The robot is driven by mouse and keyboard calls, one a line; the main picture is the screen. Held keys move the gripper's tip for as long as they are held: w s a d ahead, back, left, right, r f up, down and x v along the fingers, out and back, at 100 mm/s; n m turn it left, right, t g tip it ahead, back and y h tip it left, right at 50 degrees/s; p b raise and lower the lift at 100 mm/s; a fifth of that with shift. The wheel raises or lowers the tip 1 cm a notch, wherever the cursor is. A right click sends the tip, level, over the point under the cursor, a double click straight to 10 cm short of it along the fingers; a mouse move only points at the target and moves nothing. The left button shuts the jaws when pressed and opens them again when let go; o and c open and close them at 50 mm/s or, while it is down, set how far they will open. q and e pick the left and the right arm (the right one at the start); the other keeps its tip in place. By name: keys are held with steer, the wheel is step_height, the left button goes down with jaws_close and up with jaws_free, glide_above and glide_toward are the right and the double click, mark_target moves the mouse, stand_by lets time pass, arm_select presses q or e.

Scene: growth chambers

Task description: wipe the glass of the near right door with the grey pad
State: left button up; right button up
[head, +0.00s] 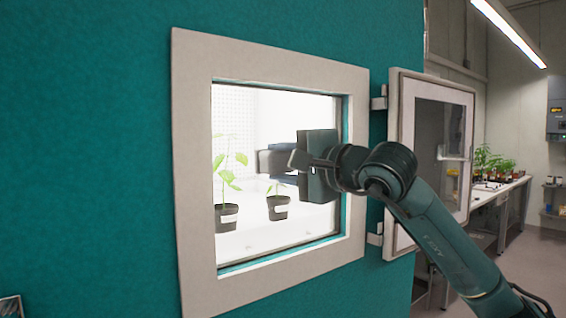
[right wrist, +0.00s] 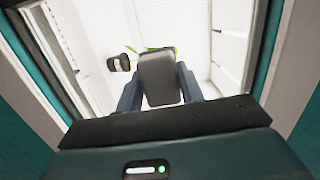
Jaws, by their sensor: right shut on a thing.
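My right gripper (head: 288,162) is in front of the framed opening of the teal chamber, shut on the grey pad (right wrist: 160,78). In the right wrist view the pad sits between the two fingers, its flat face toward the camera. The door (head: 396,160) stands swung open on hinges to the right of the opening. Its dark glass (head: 428,150) is set in a pale frame, partly hidden by my right arm. The pad is apart from this glass. My left gripper is out of view.
A pale frame (head: 190,170) surrounds the bright opening. Inside stand two potted plants, one at the left (head: 227,217) and one near the middle (head: 277,207). A bench (head: 512,186) with more plants is at the far right.

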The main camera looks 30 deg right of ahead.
steer(key=b+v, duration=0.1)
steer(key=v, duration=0.2)
steer(key=shift+s+a+f+b, duration=0.1)
steer(key=shift+s+a+b, duration=0.1)
steer(key=shift+b, duration=0.1)
steer(key=b, duration=0.2)
glide_toward(282, 164)
steer(key=w+a, duration=0.1)
steer(key=shift+a, duration=0.15)
stand_by(0.5)
